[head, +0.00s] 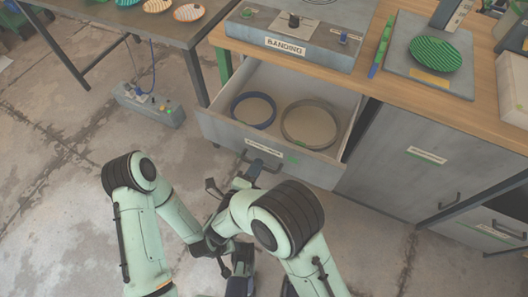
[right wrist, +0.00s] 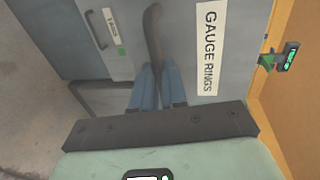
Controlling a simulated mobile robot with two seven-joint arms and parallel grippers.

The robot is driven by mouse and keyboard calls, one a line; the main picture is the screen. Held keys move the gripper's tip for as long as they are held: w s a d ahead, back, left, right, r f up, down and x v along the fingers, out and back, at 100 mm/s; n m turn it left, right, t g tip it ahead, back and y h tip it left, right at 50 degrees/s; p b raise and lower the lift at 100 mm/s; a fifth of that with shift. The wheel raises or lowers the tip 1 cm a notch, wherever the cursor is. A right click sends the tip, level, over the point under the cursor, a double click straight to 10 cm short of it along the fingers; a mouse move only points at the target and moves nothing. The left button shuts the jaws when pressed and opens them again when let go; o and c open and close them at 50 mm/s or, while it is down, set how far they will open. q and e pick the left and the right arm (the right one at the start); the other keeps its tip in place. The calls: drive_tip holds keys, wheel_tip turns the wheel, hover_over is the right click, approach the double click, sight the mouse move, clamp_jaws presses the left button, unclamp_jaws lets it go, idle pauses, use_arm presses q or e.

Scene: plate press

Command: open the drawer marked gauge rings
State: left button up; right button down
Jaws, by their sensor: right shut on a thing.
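The gauge rings drawer (head: 225,132) stands well open below the bench top, its front pulled out toward me. A blue ring (head: 253,97) and a larger grey-brown ring (head: 310,107) lie inside. Its GAUGE RINGS label (right wrist: 208,48) reads clearly in the right wrist view. My right gripper (head: 258,166) is at the drawer front, and its blue fingers (right wrist: 159,84) are shut on the dark bar handle (right wrist: 153,35). My left arm is bent in the lower left of the head view; its fingers cannot be made out clearly.
A BANDING unit (head: 290,46) sits on the bench top above the drawer. A grey cabinet front (head: 395,160) with another handle is to the right. A green ribbed plate (head: 435,54) lies on a grey stand. A control box (head: 150,106) lies on the floor at left.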

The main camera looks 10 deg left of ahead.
use_arm(q)
drive_tip(key=shift+w, duration=0.1)
use_arm(e)
drive_tip(key=shift+f+v, duration=0.2)
drive_tip(key=shift+v, duration=0.75)
drive_tip(key=shift+f+v, duration=0.2)
drive_tip(key=shift+v, duration=0.8)
drive_tip(key=shift+s, duration=0.1)
drive_tip(key=c, duration=1.2)
unclamp_jaws()
drive_tip(key=shift+o, duration=0.2)
